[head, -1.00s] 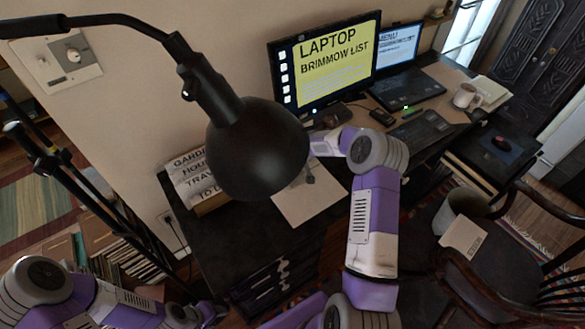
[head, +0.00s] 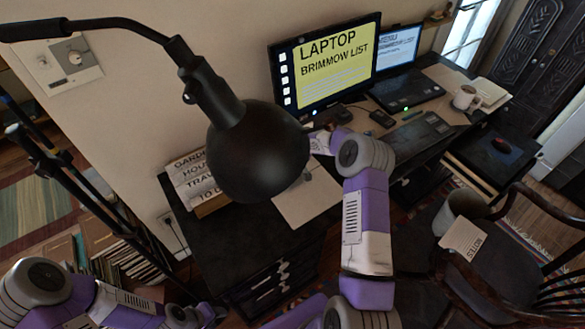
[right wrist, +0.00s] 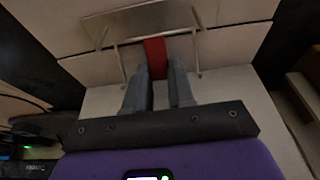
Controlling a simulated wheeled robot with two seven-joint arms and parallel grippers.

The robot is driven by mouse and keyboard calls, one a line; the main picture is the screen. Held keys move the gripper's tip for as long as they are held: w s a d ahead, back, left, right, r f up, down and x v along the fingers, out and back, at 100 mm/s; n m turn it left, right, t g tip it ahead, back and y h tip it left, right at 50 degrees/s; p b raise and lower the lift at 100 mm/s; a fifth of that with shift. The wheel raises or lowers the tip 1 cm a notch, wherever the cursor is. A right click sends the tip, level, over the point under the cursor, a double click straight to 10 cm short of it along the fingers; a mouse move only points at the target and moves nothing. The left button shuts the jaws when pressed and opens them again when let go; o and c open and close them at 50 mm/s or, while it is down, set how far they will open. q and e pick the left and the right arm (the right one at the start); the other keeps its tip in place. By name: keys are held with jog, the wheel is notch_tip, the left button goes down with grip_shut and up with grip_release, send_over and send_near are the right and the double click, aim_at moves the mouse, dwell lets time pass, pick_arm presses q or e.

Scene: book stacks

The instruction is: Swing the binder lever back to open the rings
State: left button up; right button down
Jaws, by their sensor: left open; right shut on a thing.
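The open binder (head: 300,203) lies as a pale sheet on the dark desk, partly behind the black lamp head. In the right wrist view its pale surface (right wrist: 225,90) carries a metal bar with thin wire rings (right wrist: 140,22). The red lever (right wrist: 155,56) stands between the rings, its near end between the fingertips of my right gripper (right wrist: 160,78), which is shut on it. The lamp hides most of that gripper in the head view. My left gripper (head: 207,314) is open at the bottom left, low and away from the binder; its fingers show poorly.
The black lamp (head: 258,150) hangs in front of the desk. A labelled file stack (head: 190,180) stands left of the binder. A monitor (head: 325,65), a laptop (head: 405,90) and a mug (head: 466,98) stand farther back. A wooden chair (head: 500,250) is at the right.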

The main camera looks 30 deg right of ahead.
jog(key=shift+w+f+g, duration=0.1)
jog(key=shift+g, duration=0.2)
jog(key=c, duration=1.2)
grip_release()
jog(key=shift+c, duration=0.2)
jog(key=v, duration=0.7)
jog(key=shift+r+p, duration=0.3)
jog(key=shift+p, duration=0.1)
